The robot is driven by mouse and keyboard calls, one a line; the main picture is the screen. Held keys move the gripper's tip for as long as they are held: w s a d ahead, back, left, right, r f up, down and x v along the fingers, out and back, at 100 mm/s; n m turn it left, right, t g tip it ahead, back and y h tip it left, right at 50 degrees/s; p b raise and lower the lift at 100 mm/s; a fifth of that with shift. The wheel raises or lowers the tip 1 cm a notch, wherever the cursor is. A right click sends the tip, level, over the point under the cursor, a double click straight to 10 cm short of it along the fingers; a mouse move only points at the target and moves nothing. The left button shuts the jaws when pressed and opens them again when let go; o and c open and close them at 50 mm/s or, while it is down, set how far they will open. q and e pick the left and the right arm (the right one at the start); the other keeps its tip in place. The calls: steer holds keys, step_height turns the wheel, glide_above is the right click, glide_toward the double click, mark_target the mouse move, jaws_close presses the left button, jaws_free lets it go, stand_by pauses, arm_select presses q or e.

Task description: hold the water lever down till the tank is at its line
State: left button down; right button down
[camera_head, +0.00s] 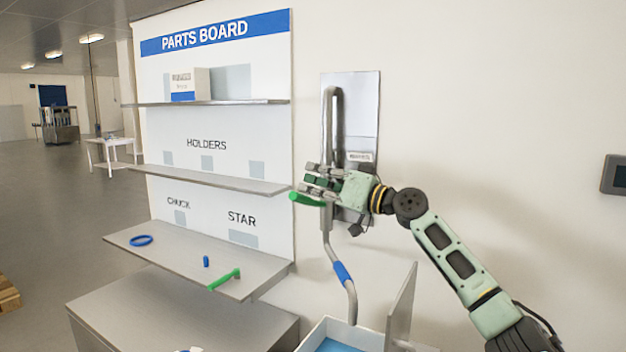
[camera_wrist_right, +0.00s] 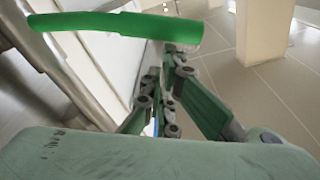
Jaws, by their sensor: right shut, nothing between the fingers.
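The green water lever (camera_head: 307,199) sticks out to the left from the wall pipe, tipped slightly down to the right. It also crosses the top of the right wrist view (camera_wrist_right: 120,25). My right gripper (camera_head: 318,182) is shut and empty, at the lever's base end and just above it; I cannot tell whether it touches. Its fingers also show in the wrist view (camera_wrist_right: 167,85). The tank (camera_head: 312,333), an open white-walled box with blue inside, stands below the spout (camera_head: 351,305) and is cut off at the bottom. Its line and level cannot be made out. My left gripper is out of view.
A steel wall plate (camera_head: 362,105) backs the pipe (camera_head: 328,125). The parts board (camera_head: 215,125) stands to the left. Its lowest shelf (camera_head: 180,262) bears a blue ring (camera_head: 141,240), a small blue piece (camera_head: 206,261) and a green handle-like piece (camera_head: 225,279).

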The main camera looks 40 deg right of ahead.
steer(key=f+n+b, duration=0.1)
steer(key=b, duration=0.1)
steer(key=a+n+b, duration=0.1)
steer(key=b, duration=0.1)
steer(key=a+f+n+b, duration=0.1)
steer(key=shift+s+f+y+b, duration=0.25)
steer(key=shift+f+y+b, duration=0.05)
steer(key=shift+b, duration=0.1)
steer(key=shift+s, duration=0.15)
steer(key=v, duration=1.1)
steer(key=shift+s+d, duration=0.15)
steer(key=shift+s, duration=0.25)
stand_by(0.4)
